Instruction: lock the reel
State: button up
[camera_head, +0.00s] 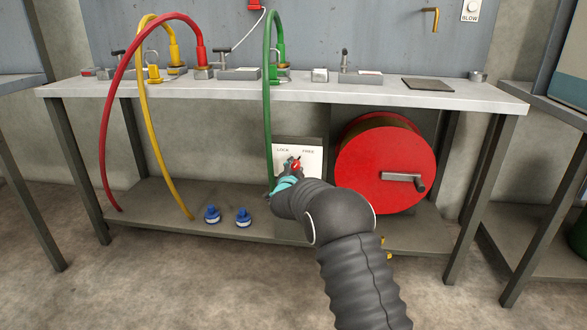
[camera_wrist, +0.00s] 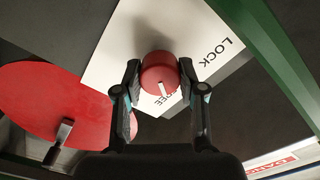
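A red round knob (camera_wrist: 159,74) sits on a white plate (camera_wrist: 110,68) marked LOCK and FREE. In the wrist view, a white line on its face points toward the partly hidden word FREE. In the head view the knob (camera_head: 296,165) shows just past my gripper (camera_head: 290,172). In the wrist view my gripper (camera_wrist: 160,80) has one finger on each side of the knob, very close to it; I cannot tell whether they press on it. The reel is a large red flanged spool (camera_head: 375,165) with a crank handle (camera_head: 405,180), right of the plate under the bench.
A green hose (camera_head: 267,110) hangs close to the left of the plate. Red (camera_head: 104,125) and yellow (camera_head: 145,120) hoses arch down farther left. Two blue fittings (camera_head: 243,217) stand on the lower shelf (camera_head: 150,208). The bench top (camera_head: 300,92) overhangs the plate and spool.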

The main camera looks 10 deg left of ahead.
jog(key=shift+n, duration=0.3)
jog(key=n+p, duration=0.2)
jog(key=n, duration=0.3)
jog(key=shift+r, duration=0.1)
jog(key=n+p, duration=0.1)
jog(key=n, duration=0.4)
jog(key=shift+a+n+p, duration=0.1)
jog(key=shift+n+p, duration=0.75)
jog(key=shift+n, duration=0.85)
jog(key=o, duration=1.1)
jog(key=shift+o, duration=0.2)
